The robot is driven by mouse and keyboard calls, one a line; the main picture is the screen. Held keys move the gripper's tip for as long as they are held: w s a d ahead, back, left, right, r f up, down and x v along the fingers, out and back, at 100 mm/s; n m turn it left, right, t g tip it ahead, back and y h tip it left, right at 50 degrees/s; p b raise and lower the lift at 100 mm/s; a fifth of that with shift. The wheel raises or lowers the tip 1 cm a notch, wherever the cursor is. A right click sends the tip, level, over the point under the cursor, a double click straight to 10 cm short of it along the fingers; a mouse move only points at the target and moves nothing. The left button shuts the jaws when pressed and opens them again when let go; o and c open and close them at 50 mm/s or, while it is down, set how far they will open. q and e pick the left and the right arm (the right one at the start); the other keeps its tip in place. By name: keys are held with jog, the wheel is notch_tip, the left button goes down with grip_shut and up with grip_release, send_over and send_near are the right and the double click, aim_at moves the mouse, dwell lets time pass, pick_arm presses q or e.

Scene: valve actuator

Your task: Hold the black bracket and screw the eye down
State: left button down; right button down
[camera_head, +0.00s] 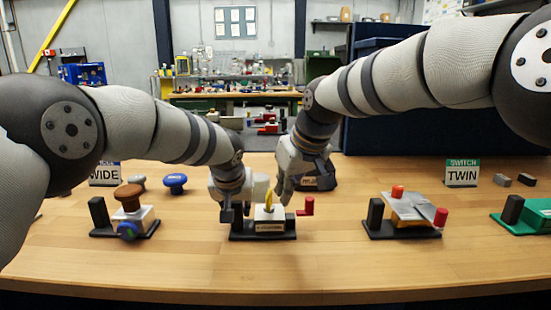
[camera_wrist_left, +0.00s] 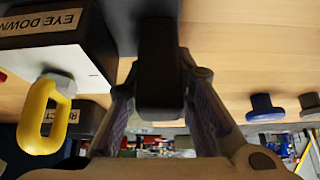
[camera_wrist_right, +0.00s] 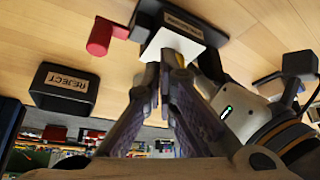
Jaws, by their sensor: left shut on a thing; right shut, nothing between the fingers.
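The valve unit has a black base (camera_head: 263,237), a white block (camera_head: 276,213) and a yellow eye (camera_head: 268,199) standing upright on top. In the left wrist view the eye (camera_wrist_left: 42,118) is a yellow loop on a stem, beside the EYE DOWN label. My left gripper (camera_head: 230,213) is shut on the upright black bracket (camera_wrist_left: 160,68) at the unit's left end. My right gripper (camera_head: 282,198) is shut and empty, pointing down just right of the eye. In the right wrist view its fingertips (camera_wrist_right: 172,62) overlap the white block (camera_wrist_right: 175,43); the eye is hidden there.
A red-handled part (camera_head: 306,207) sticks out at the unit's right. A dark REJECT bin (camera_wrist_right: 65,88) stands behind. Other units stand left, with a brown knob (camera_head: 128,196), and right, with red caps (camera_head: 398,192). The front of the table is clear.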

pick_arm(q)
jog(key=shift+f, duration=0.15)
pick_arm(e)
jog(key=shift+w+a+f, duration=0.15)
jog(key=shift+w+a, duration=0.2)
jog(key=shift+a, duration=0.15)
dwell(0.8)
jog(key=shift+s+a, duration=0.25)
jog(key=shift+s, duration=0.05)
dwell(0.4)
jog(key=shift+a, duration=0.1)
jog(key=shift+s+a, duration=0.25)
jog(key=shift+a, duration=0.3)
jog(key=shift+s+f, duration=0.1)
jog(key=shift+s, duration=0.2)
send_near(268, 205)
jog(key=shift+w+a+r, duration=0.3)
jog(key=shift+w, duration=0.15)
jog(key=shift+w+a+r, duration=0.25)
jog(key=shift+w+a, duration=0.05)
jog(key=shift+w, duration=0.2)
